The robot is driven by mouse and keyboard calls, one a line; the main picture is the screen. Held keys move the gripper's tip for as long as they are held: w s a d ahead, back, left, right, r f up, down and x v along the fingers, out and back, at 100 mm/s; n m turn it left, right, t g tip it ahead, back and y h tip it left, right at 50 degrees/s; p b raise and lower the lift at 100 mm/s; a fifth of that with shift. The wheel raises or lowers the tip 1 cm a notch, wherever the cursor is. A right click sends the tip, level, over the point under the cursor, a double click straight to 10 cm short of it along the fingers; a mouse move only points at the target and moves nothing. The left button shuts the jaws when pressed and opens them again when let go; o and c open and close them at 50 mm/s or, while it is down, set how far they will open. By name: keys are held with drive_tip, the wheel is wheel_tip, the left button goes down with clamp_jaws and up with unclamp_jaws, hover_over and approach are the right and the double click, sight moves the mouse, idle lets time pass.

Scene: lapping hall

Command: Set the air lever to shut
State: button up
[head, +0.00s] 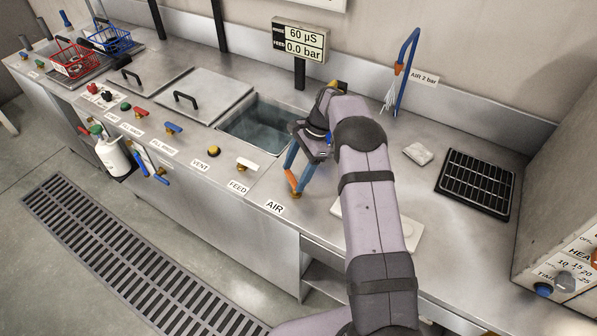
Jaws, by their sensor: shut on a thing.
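The air lever (292,180) shows as a small orange piece behind the AIR label (275,207), at the front edge of the steel bench. My gripper (295,182) reaches down there with its blue fingers and is shut on the lever. The fingers hide part of the lever, so its exact angle is hard to tell. The display (300,42) reads 60 µS and 0.0 bar.
An open water tank (262,125) lies behind. A blue air hose (406,60), a white block (418,153) and a black rack (475,183) are at right.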

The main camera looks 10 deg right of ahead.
sight(289, 179)
drive_tip(key=n, duration=0.2)
drive_tip(key=a+n+g, duration=0.1)
drive_tip(key=shift+w+a+n+h+b, duration=0.1)
drive_tip(key=shift+n+h+b, duration=0.2)
drive_tip(key=shift+n, duration=0.1)
drive_tip(key=shift+a+n+g, duration=0.2)
drive_tip(key=shift+n+g, duration=0.15)
drive_tip(key=shift+n, duration=0.35)
drive_tip(key=shift+a+n+g, duration=0.2)
drive_tip(key=shift+n+g, duration=0.15)
drive_tip(key=shift+n, duration=0.35)
drive_tip(key=shift+s+h+b, duration=0.2)
drive_tip(key=shift+h+b, duration=0.1)
drive_tip(key=o, duration=1.5)
drive_tip(key=shift+r, duration=0.4)
drive_tip(key=shift+r+p, duration=2.85)
drive_tip(key=shift+r, duration=1.8)
